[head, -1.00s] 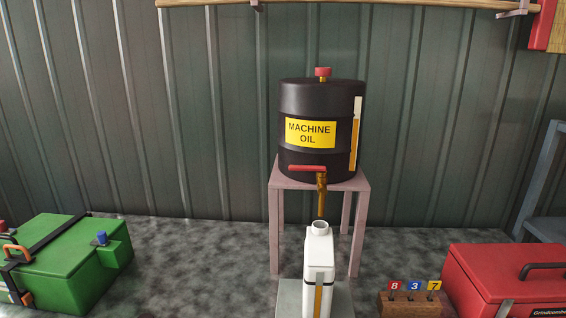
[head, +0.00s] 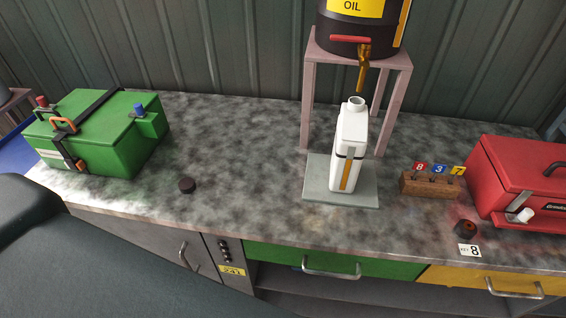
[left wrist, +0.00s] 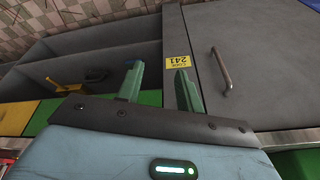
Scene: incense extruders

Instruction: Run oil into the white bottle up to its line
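The white bottle (head: 349,125) stands upright on a grey plate (head: 318,190), its open mouth under the drum's brass tap (head: 364,62). An amber strip (head: 346,174) shows on its front, topping out close to a dark line. The black machine oil drum (head: 350,30) sits on a pink stand, partly cut off above. Its red tap handle (head: 350,39) lies crosswise. A thin amber length runs from the tap towards the mouth; I cannot tell whether it is flowing oil. My left gripper (left wrist: 160,85) is open and empty in the left wrist view. My right gripper is not seen.
The worktop left of the bottle is mostly clear.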

